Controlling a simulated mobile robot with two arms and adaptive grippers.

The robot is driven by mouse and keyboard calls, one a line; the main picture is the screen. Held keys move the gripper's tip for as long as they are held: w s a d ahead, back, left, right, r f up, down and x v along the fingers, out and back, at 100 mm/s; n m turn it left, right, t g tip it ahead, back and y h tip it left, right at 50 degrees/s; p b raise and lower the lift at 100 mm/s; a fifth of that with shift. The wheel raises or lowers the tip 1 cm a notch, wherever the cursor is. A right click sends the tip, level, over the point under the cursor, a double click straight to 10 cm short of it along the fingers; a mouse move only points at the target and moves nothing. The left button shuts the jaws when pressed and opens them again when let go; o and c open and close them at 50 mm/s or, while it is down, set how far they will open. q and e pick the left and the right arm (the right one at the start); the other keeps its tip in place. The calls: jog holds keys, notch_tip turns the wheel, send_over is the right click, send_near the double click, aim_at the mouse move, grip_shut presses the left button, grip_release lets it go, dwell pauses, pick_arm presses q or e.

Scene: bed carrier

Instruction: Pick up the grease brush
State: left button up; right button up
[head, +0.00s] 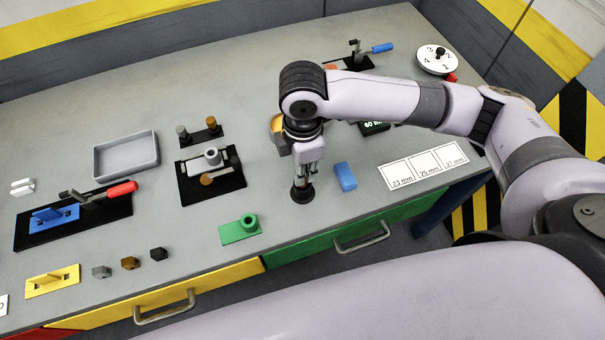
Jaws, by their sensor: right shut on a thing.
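My right gripper (308,172) reaches down from above at the middle of the bench, its fingers shut. It is shut on the grease brush, which is mostly hidden by the fingers. A round black piece (302,194) shows just below the fingertips, at the bench top; I cannot tell whether it is part of the brush or a stand. My left gripper is not in view.
A blue block (345,176) lies close to the right of the gripper. A tin with an orange-yellow inside (276,124) stands just behind it, partly hidden. A green fixture (240,229) and a black clamp plate (211,185) are to the left. White marked cards (423,166) lie right.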

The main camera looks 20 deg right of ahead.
jog(key=shift+r, duration=0.15)
grip_shut()
notch_tip(320, 180, up, 20)
dwell(0.5)
dwell(1.4)
